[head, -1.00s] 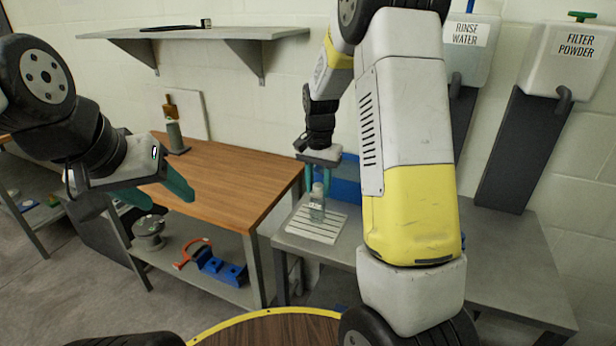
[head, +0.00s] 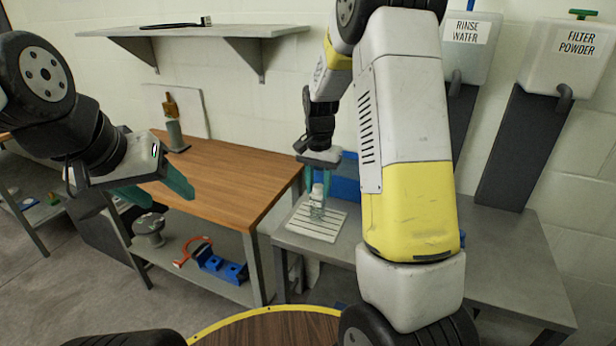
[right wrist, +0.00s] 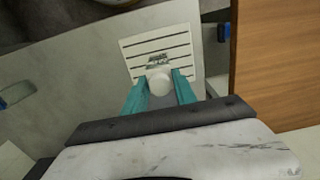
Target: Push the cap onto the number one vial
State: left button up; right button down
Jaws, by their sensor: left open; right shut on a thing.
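My right gripper (head: 317,186) points down over the slotted white rack plate (head: 302,226) on the grey bench. Its teal fingers are shut on a small white cap (head: 317,189). In the right wrist view the round white cap (right wrist: 159,82) sits between the fingertips. A clear glass vial (head: 317,212) stands upright right below the cap on the plate. I cannot tell whether the cap is seated on it, and no number is readable.
A blue bin (head: 346,178) stands behind the plate. Rinse water (head: 470,45) and filter powder (head: 568,55) dispensers hang at the right.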

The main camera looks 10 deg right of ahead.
jog(key=shift+f, duration=0.25)
jog(key=c, duration=0.9)
grip_release()
jog(key=shift+r, duration=0.15)
jog(key=shift+r, duration=2.85)
jog(key=shift+r, duration=0.1)
